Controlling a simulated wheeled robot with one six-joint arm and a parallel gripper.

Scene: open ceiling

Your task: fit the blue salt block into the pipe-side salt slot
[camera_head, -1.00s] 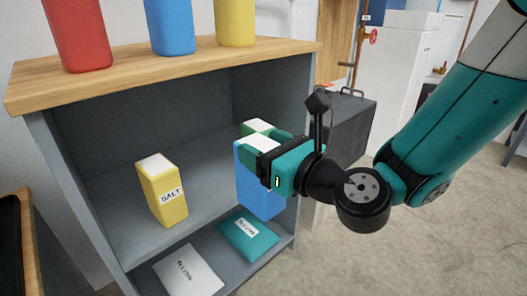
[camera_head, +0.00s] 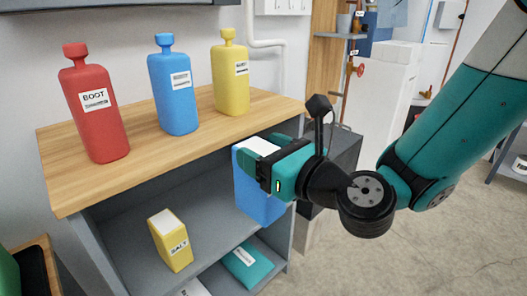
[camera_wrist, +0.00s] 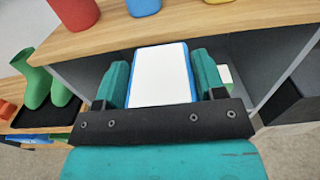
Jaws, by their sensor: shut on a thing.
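The blue salt block (camera_head: 262,205) has a white top and is upright in my gripper (camera_head: 262,160), at the right part of the grey shelf unit's open front. The wrist view shows its white top (camera_wrist: 160,75) between the two teal fingers, just below the wooden top's front edge. A small whitish and green patch (camera_wrist: 225,76) shows beside the right finger in the wrist view. The slot itself is not clear; the held block and gripper cover the shelf's right part.
Red (camera_head: 94,125), blue (camera_head: 173,95) and yellow (camera_head: 231,85) bottles stand on the wooden top (camera_head: 140,147). A teal packet (camera_head: 243,262) lies on the lower shelf. A white pipe (camera_head: 266,43) runs on the wall behind. A dark box stands right of the unit.

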